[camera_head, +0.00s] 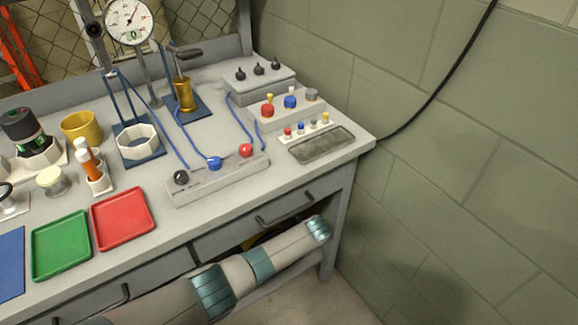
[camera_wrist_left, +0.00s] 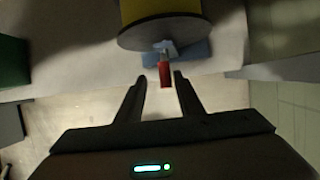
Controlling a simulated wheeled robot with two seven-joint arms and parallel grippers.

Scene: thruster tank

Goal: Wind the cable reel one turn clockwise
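The cable reel shows only in the left wrist view, at the top centre. It has a yellow drum (camera_wrist_left: 160,8) and a dark round flange (camera_wrist_left: 165,32). A red crank handle (camera_wrist_left: 165,74) on a grey-blue crank points down from the flange. My left gripper (camera_wrist_left: 160,77) is open, its two dark fingers apart. The handle's lower end appears between the fingertips, with gaps on both sides; I cannot tell its depth. The reel's top is cut off. I cannot make out the reel in the head view. My right gripper is not in view.
The grey workbench (camera_head: 270,192) holds a red tray (camera_head: 123,218), a green tray (camera_head: 61,246), a terminal strip (camera_head: 219,181) with blue cables and a dial gauge (camera_head: 130,20). A green block wall (camera_head: 470,150) stands at the right. One of my arm links crosses the bench front.

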